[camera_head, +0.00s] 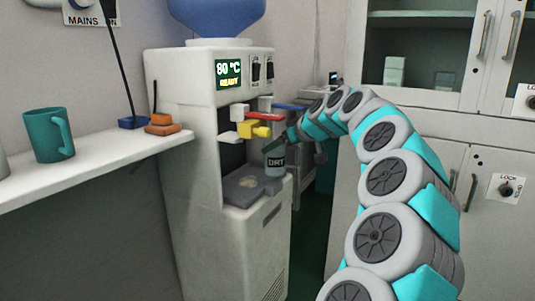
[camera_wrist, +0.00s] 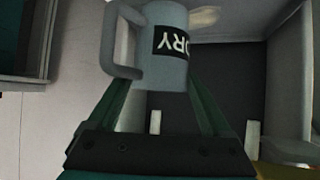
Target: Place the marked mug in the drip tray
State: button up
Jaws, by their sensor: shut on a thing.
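The marked mug (camera_head: 275,164) is grey-blue with a dark label that seems to read "DRY". In the head view it is upright at the right side of the drip tray (camera_head: 236,193), under the taps of the water dispenser. I cannot tell whether its base touches the tray.
The white dispenser (camera_head: 165,100) has a blue bottle on top, a lit "80 °C READY" display, and white, yellow, red and blue taps (camera_head: 256,130) just above the mug. A teal mug (camera_head: 45,135) stands on the shelf (camera_head: 110,150) at left. Grey cabinets (camera_head: 415,60) stand at right.

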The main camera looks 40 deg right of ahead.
aim_at(268, 142)
jog(key=w, duration=0.5)
jog(key=shift+f, duration=1.75)
jog(key=shift+f, duration=0.15)
jog(key=o, duration=1.3)
jog(key=shift+r, duration=0.25)
jog(key=v, duration=1.2)
